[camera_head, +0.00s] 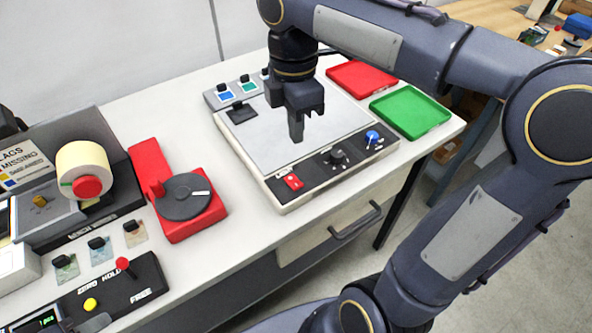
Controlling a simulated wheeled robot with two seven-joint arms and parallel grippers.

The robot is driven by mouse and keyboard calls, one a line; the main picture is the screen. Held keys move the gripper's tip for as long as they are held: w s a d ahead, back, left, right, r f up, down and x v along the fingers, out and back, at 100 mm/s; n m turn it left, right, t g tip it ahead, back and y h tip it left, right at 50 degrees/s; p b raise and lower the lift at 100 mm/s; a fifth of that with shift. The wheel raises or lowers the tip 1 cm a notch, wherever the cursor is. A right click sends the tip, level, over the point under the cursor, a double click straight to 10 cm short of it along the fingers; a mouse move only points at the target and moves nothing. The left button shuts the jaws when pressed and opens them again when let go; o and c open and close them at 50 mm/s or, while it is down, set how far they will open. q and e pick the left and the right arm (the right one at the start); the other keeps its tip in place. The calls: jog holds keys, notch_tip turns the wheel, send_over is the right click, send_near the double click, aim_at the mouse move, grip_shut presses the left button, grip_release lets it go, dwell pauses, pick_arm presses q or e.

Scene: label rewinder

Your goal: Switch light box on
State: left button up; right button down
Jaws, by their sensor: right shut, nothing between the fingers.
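The light box (262,150) is a flat box with a pale grey top on the white table. Its black front strip carries a red switch (292,181), a black knob (338,156) and a blue knob (372,136). The top panel looks grey; I cannot tell from it whether the light is on. My right gripper (297,138) is shut and empty, pointing down above the panel, behind the red switch and apart from it. My left gripper is not in view.
A red tray (361,77) and a green tray (411,112) lie right of the box. A red base with a dark disc (183,197) stands to its left. A label roll (84,164) and a black control panel (120,290) are further left. A drawer handle (355,222) juts out below the tabletop.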

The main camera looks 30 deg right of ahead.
aim_at(297, 185)
jog(key=shift+w+r+n+g, duration=0.3)
jog(key=shift+w+r+n, duration=0.15)
jog(key=shift+w+n, duration=0.45)
jog(key=shift+s, duration=0.1)
jog(key=f, duration=0.4)
jog(key=s+f, duration=0.1)
jog(key=f, duration=0.4)
jog(key=f+b, duration=0.1)
jog(key=f, duration=0.4)
jog(key=shift+s, duration=0.35)
jog(key=shift+s+f, duration=0.1)
jog(key=shift+f, duration=0.05)
